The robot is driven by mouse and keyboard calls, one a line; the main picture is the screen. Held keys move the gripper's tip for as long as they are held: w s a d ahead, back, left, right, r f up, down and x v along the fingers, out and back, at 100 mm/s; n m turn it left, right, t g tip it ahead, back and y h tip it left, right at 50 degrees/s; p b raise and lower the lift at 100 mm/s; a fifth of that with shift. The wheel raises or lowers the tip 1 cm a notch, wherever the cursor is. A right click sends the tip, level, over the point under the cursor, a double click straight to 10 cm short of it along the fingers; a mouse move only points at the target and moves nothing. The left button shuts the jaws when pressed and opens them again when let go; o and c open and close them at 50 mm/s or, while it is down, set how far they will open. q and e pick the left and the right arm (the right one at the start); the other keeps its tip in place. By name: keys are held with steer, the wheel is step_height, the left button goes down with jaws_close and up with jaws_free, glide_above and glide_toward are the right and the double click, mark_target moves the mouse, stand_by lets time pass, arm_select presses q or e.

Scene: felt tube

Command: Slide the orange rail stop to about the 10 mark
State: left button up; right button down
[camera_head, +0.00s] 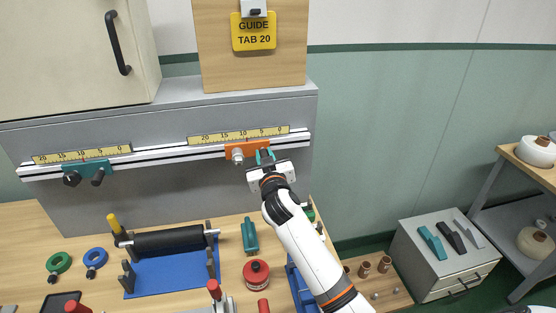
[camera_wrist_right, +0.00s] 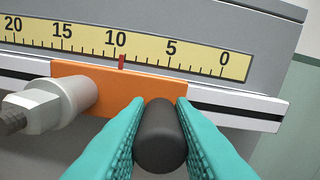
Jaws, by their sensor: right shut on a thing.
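The orange rail stop (camera_head: 238,150) sits on the right half of the silver rail (camera_head: 180,154), under a yellow scale (camera_head: 230,136). In the right wrist view, the red pointer of the orange stop (camera_wrist_right: 85,82) stands just to the right of the 10 on the scale (camera_wrist_right: 190,58), at roughly 9. My right gripper (camera_wrist_right: 157,125) has its teal fingers on both sides of the stop's black knob (camera_wrist_right: 158,135), shut on it. A silver bolt-like clamp (camera_wrist_right: 55,102) sticks out at the stop's left end. My left gripper is not in view.
A teal stop (camera_head: 88,170) sits on the rail's left part under a second scale (camera_head: 80,154). A yellow sign (camera_head: 253,32) reads "GUIDE TAB 20". Below, the bench holds a black roller (camera_head: 168,242), rings and tools. The rail beside the orange stop is clear.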

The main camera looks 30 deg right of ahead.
steer(key=shift+w+a, duration=0.1)
steer(key=shift+a, duration=0.35)
steer(key=c, duration=1.3)
jaws_free()
steer(key=shift+d, duration=0.2)
steer(key=shift+o, duration=0.2)
steer(key=shift+a, duration=0.1)
steer(key=shift+s+a, duration=0.15)
steer(key=shift+s, duration=0.25)
steer(key=p+v, duration=0.2)
steer(key=v, duration=0.9)
steer(key=shift+s+f, duration=0.15)
